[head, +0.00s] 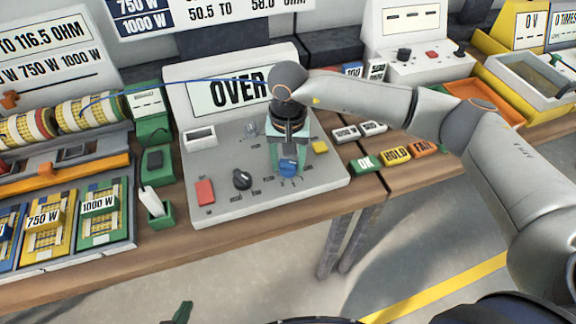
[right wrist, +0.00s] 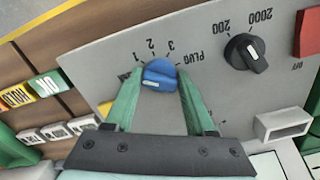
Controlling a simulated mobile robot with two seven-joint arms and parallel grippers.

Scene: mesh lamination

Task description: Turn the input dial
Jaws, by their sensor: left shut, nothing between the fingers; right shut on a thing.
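The blue input dial (head: 289,168) sits on the sloped grey panel (head: 225,205) of the meter reading "OVER". It also shows in the right wrist view (right wrist: 160,75), with marks 1, 2, 3 and PLUG around it. Its white pointer line lies roughly level across the picture there. My right gripper (head: 288,166) comes down from above, its green fingers (right wrist: 158,88) shut on the dial, one on each side. My left gripper (head: 182,311) shows only as a green tip at the bottom edge, shut and empty, away from the panel.
On the panel are a black dial (head: 242,180), a red button (head: 205,191) and a yellow button (head: 320,147). OK, HOLD and FAIL blocks (head: 397,153) lie to the right. A green holder (head: 160,212) stands left of the meter. A blue cable crosses to the meshes at left.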

